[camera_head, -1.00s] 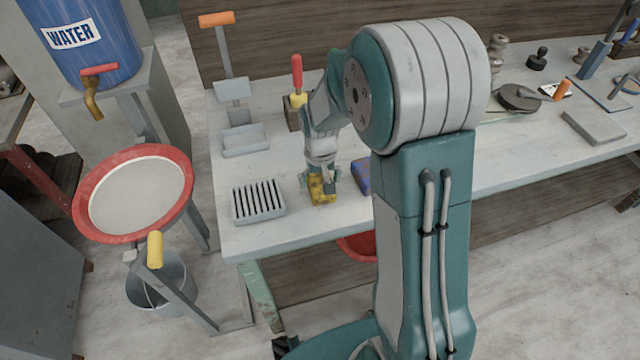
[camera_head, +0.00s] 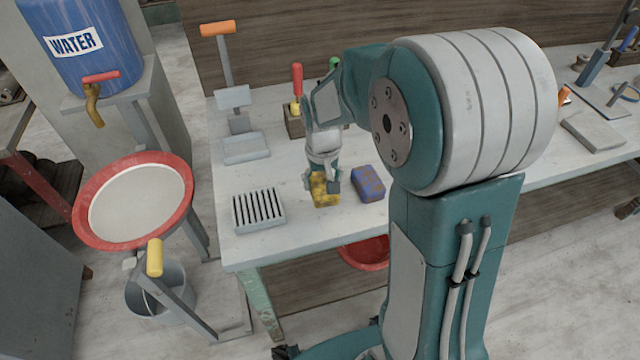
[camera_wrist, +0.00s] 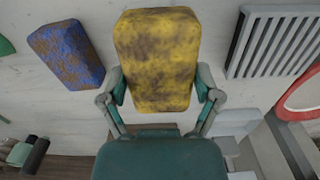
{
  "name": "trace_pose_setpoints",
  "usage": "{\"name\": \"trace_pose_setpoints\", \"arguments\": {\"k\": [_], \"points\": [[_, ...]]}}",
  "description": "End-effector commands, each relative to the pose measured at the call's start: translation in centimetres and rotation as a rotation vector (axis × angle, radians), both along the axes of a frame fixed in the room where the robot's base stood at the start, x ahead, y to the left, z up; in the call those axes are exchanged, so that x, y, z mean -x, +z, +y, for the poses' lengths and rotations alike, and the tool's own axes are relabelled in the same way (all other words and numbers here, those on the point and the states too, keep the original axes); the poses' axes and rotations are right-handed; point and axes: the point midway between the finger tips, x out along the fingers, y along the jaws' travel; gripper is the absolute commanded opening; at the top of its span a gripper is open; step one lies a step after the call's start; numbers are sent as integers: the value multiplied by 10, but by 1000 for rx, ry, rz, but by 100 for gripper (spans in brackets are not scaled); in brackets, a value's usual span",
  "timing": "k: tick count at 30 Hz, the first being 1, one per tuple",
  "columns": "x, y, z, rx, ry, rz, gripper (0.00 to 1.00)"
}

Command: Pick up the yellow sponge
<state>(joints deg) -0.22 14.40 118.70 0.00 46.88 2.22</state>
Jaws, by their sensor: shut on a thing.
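The yellow sponge (camera_head: 325,190) has dark brown stains and is between the fingers of my gripper (camera_head: 322,183), over the white bench. In the wrist view the sponge (camera_wrist: 157,60) fills the upper middle, with one finger of my gripper (camera_wrist: 160,95) against each long side. My gripper is shut on it. Whether the sponge is clear of the bench top or touches it is hard to tell. The gripper hides part of the sponge in the head view.
A blue, brown-stained sponge (camera_head: 368,184) lies close to the right. A grey slotted rack (camera_head: 258,210) stands to the left. Behind are a grey tray (camera_head: 245,148) and a wooden block holding tools (camera_head: 293,124). A red-rimmed basin (camera_head: 178,165) stands off the bench's left end.

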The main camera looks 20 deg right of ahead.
Motion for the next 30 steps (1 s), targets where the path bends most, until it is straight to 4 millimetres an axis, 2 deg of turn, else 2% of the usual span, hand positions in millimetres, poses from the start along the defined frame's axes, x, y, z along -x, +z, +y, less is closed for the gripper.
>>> {"name": "trace_pose_setpoints", "arguments": {"k": [1, 5, 9, 16, 22, 30], "points": [[8, 12, 1, 0, 1, -6, 49], [29, 37, 2, 0, 1, -6, 49], [60, 49, 5, 0, 1, -4, 49], [99, 65, 7, 0, 0, -2, 49], [115, 72, 9, 0, 0, 0, 49], [118, 74, 9, 0, 0, 0, 49]]}}
